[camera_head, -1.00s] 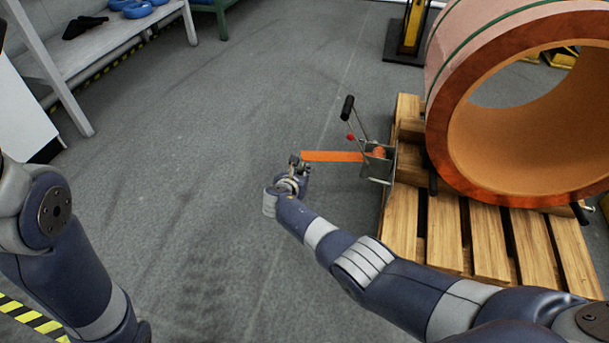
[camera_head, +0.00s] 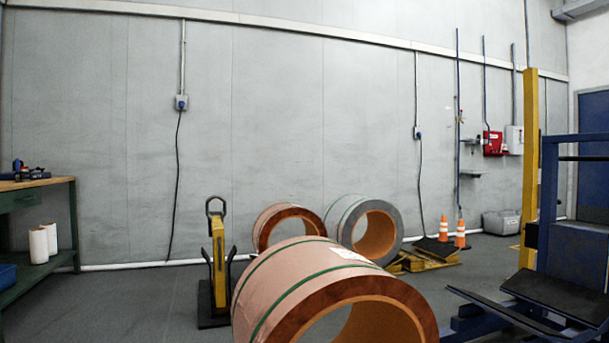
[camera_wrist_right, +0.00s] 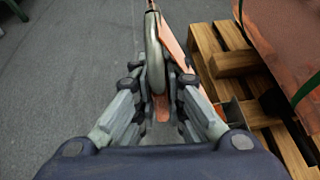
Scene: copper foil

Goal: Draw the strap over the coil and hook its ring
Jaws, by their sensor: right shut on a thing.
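In the right wrist view my right gripper (camera_wrist_right: 158,82) is shut on the grey metal ring (camera_wrist_right: 154,48) of the orange strap. The strap (camera_wrist_right: 176,44) runs from beside the ring up and away, along the left side of the pallet. An orange piece also shows between the fingers. The copper coil (camera_wrist_right: 284,35) stands on the pallet to the right of the gripper, apart from it. In the head view the coil (camera_head: 285,275) is at the bottom centre, cut off by the frame, with green bands around it. The ratchet and my left gripper are out of view.
The wooden pallet (camera_wrist_right: 232,62) lies close to the right of my right gripper; grey floor is free to the left. Behind the coil stand a yellow post device (camera_head: 218,265) and two more coils. A blue machine (camera_head: 570,260) stands at the right, a green bench (camera_head: 35,185) at the left.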

